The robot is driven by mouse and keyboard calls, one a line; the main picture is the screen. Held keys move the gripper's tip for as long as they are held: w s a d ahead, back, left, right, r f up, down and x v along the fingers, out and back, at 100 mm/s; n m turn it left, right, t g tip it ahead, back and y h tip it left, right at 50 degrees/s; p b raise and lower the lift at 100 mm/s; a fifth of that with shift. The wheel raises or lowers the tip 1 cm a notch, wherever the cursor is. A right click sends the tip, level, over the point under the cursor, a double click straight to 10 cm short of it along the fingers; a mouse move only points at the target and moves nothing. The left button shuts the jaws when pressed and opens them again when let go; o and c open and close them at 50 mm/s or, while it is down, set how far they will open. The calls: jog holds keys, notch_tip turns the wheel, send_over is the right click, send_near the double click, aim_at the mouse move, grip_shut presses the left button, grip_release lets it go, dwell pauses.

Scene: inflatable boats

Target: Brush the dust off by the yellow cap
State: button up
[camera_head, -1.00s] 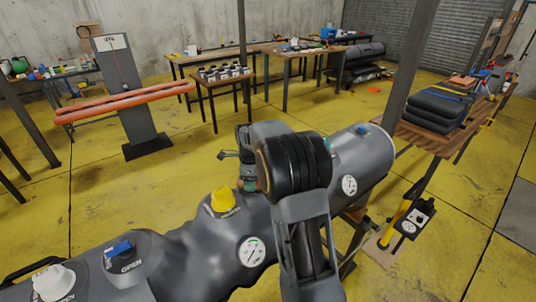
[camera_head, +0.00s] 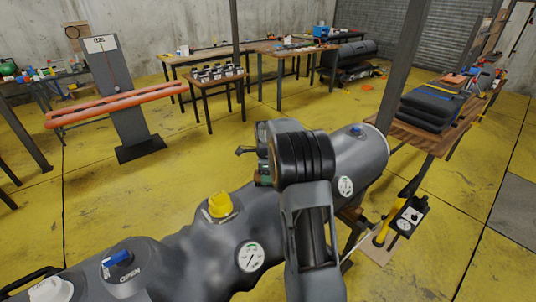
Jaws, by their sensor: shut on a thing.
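The yellow cap (camera_head: 220,205) sits on top of a long grey inflatable tube (camera_head: 185,255), left of my arm. A printed label lies at its base. I cannot make out dust around it. My gripper (camera_head: 263,172) is up and right of the cap, over the tube and largely hidden behind my wrist. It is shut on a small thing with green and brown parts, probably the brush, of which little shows. I cannot tell whether it touches the tube.
A blue cap (camera_head: 116,258) marked OPEN, a white cap (camera_head: 52,290) and a round gauge (camera_head: 250,256) are on the tube. A second gauge (camera_head: 345,186) is at right. A stand with orange tubes (camera_head: 115,107) and worktables (camera_head: 205,82) are behind. Yellow floor between is clear.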

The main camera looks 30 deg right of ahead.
jog(key=r+p, duration=0.1)
jog(key=r, duration=0.3)
jog(key=shift+s+a+p, duration=0.1)
jog(key=shift+a+p, duration=0.1)
jog(key=shift+p, duration=0.2)
jog(key=shift+r+p, duration=1.6)
jog(key=shift+r, duration=0.55)
jog(key=shift+f, duration=0.15)
